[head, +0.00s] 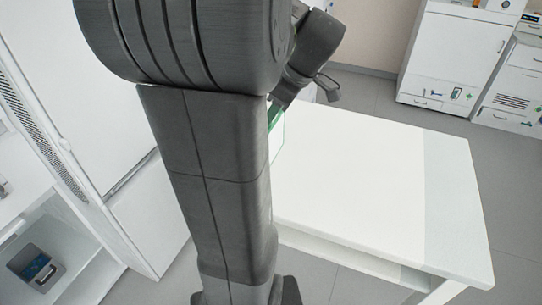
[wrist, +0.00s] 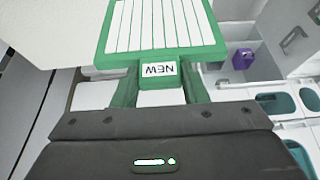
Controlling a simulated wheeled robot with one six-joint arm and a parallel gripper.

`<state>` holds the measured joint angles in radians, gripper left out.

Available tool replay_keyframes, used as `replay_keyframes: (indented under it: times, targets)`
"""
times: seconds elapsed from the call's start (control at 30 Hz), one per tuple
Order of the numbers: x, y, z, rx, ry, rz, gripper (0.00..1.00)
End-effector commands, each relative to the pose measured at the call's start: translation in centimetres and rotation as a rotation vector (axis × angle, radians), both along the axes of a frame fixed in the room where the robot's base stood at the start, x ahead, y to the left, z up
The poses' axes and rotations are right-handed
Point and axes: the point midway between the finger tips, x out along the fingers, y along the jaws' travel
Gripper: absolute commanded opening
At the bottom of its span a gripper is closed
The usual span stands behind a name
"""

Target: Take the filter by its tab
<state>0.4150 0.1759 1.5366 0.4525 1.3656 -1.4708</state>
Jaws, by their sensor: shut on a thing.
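The filter (wrist: 160,28) has a green frame and white pleats and fills the top middle of the wrist view. Its tab carries a white label reading "NEW", upside down in this view. My gripper (wrist: 160,88) is shut on the tab, one finger on each side of it. In the head view my arm hides most of the filter; only a green and white strip of the filter (head: 276,136) shows at the arm's right edge, over the left part of the table.
A white table (head: 370,190) with a bare top stands right of my arm. White cabinets (head: 455,60) stand at the far right. A tall white unit (head: 60,90) and an open shelf with a grey bin (head: 36,267) are at left. The wrist view shows a purple item (wrist: 243,58).

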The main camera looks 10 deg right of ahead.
Motion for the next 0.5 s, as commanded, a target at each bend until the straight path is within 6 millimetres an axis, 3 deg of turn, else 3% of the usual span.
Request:
replay_keyframes:
  times: [0.5]
  targets:
    - [0.0,0.0,3.4,-0.001,-0.001,0.000,0.17]
